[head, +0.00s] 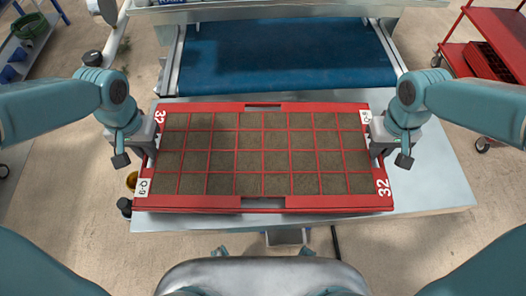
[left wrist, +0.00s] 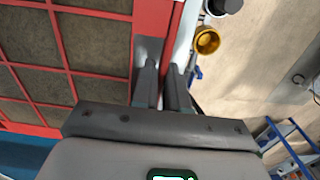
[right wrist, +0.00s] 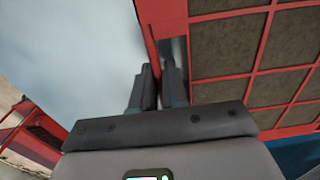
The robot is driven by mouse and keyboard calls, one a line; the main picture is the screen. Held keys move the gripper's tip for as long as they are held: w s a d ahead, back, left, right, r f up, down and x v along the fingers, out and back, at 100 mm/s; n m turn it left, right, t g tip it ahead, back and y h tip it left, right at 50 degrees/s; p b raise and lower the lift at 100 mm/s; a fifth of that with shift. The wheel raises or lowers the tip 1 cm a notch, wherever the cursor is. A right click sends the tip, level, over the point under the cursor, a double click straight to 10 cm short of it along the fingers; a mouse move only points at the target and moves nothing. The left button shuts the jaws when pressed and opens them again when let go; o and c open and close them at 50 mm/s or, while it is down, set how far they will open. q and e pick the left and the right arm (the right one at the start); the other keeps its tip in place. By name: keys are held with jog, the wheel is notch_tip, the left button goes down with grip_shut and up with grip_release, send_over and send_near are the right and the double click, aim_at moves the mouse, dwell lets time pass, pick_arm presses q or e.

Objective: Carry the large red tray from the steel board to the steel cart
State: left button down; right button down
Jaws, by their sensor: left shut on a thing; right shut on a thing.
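The large red tray (head: 263,204) is divided into several cells filled with brown soil. It lies over the pale steel board (head: 430,180), close to its surface; I cannot tell whether it touches. My left gripper (head: 143,160) is shut on the tray's left end wall, which also shows in the left wrist view (left wrist: 150,20). My right gripper (head: 381,158) is shut on the tray's right end wall, seen in the right wrist view (right wrist: 152,35). The steel cart cannot be made out for certain.
A blue conveyor belt (head: 290,55) lies just behind the board. A red shelved cart (head: 497,35) stands at the back right. A rack with blue bins (head: 18,55) is at the back left. A yellow cup (left wrist: 207,40) sits beside the tray's left end.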

pick_arm(q)
jog(key=shift+r, duration=0.2)
pick_arm(e)
jog(key=shift+r, duration=0.2)
